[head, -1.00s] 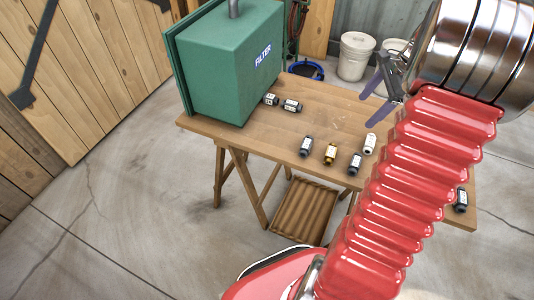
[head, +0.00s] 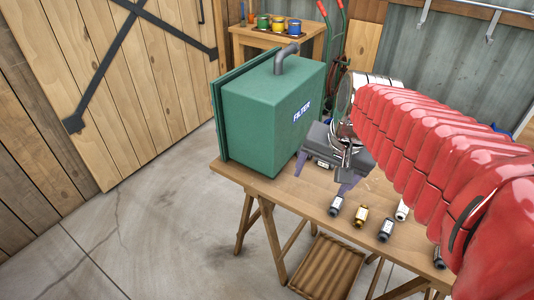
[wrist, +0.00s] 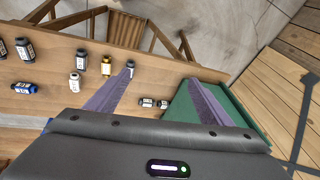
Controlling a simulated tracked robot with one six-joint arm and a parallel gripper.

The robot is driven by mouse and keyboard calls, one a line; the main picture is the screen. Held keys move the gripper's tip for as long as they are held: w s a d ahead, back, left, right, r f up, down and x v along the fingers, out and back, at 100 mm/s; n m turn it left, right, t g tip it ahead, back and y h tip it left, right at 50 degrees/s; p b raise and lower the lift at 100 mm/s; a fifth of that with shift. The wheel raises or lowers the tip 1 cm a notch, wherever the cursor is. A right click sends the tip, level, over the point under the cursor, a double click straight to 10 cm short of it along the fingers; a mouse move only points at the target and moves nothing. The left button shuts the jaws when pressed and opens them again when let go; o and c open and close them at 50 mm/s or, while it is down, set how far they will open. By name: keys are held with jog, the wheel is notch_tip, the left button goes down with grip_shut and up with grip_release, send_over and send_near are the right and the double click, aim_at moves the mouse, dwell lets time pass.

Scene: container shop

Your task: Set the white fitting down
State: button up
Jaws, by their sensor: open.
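The white fitting (head: 402,211) is on the wooden table, behind a dark fitting (head: 385,230) and partly beside my red arm in the head view. It also shows in the wrist view (wrist: 74,82), left of my left finger and apart from it. My gripper (head: 325,176) is open, with its purple fingers pointing down over the table beside the green filter box (head: 266,110). In the wrist view nothing is between the spread fingers (wrist: 158,76) at their tips.
A dark fitting (head: 335,206) and a gold fitting (head: 360,216) stand near the table's front edge (head: 290,199). More dark fittings (wrist: 24,48) are at the wrist view's left. A brown ribbed tray (head: 328,268) is below the table. The floor at left is clear.

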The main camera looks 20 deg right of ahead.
jog(key=s+a+n+t, duration=0.1)
jog(key=s+a+n, duration=0.6)
jog(key=a, duration=0.1)
jog(key=shift+s+a+f+n+t, duration=0.25)
jog(key=shift+a+f+n+t, duration=0.15)
jog(key=shift+f, duration=0.05)
jog(key=shift+c, duration=0.4)
